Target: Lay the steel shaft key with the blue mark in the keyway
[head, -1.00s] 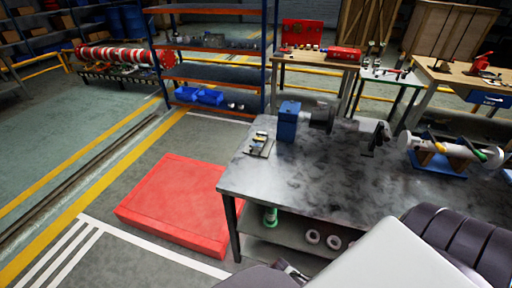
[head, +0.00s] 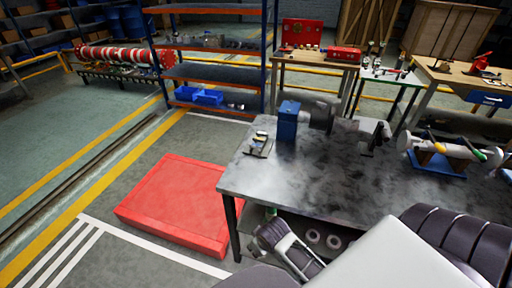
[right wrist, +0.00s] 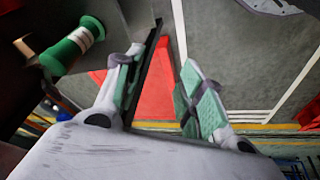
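Small pieces lie on a small holder (head: 257,144) at the left end of the steel bench (head: 300,186). They are too small to tell which is the key with the blue mark. Behind them stands a blue block (head: 288,121) with a dark grey shaft assembly (head: 322,116) beside it; I cannot make out the keyway. My right gripper (head: 266,232) is low at the bench's front edge, well below and in front of the pieces. In the right wrist view my right gripper (right wrist: 158,82) has its fingers spread with nothing held between them. My left gripper is not in view.
A red platform (head: 180,204) lies on the floor left of the bench. Pale rings (head: 313,236) sit on the bench's lower shelf. A green and white part (right wrist: 75,45) shows close by in the right wrist view. A shaft on a blue stand (head: 438,165) is at the right.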

